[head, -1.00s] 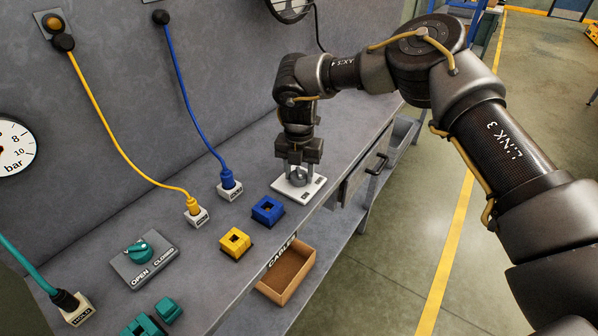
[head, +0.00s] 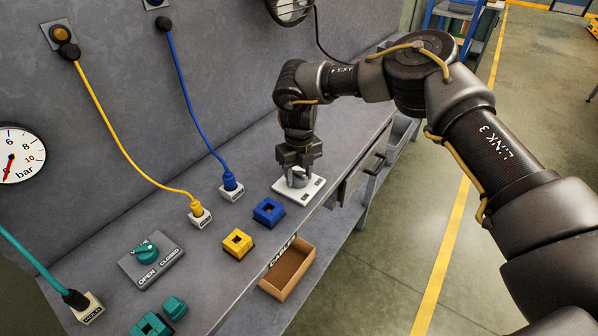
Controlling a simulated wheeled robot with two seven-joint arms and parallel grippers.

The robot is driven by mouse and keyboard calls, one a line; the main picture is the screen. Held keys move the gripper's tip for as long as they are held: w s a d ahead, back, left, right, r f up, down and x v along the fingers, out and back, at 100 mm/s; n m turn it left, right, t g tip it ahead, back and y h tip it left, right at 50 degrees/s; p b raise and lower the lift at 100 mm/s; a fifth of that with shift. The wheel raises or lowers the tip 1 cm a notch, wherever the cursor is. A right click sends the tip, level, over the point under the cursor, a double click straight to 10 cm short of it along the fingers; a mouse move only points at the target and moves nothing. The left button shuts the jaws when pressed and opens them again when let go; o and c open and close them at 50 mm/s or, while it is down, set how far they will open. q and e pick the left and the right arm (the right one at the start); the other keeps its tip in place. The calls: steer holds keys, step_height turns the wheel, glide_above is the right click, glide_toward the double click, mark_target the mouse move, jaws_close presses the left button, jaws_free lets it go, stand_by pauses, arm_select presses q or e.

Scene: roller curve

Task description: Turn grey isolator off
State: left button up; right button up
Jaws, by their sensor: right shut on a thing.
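The grey isolator is a white plate (head: 313,189) with a grey knob (head: 300,180) on it, standing near the front edge of the grey bench. My right gripper (head: 298,170) points down from above and is shut on the grey knob. The fingers and wrist hide part of the knob, and I cannot read the plate's labels clearly. My left gripper is not in view.
A teal valve knob (head: 147,251) on a grey OPEN/CLOSED plate stands at the left. Blue (head: 269,211) and yellow (head: 237,243) blocks stand nearer. A CABLES box (head: 284,275) sits below the bench edge. Yellow and blue cables hang behind.

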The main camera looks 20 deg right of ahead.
mark_target(299, 173)
steer(key=n, duration=0.4)
steer(key=shift+n, duration=2.5)
steer(key=shift+r, duration=0.1)
steer(key=o, duration=1)
step_height(299, 173, up, 11)
steer(key=b, duration=0.1)
steer(key=shift+f, duration=0.2)
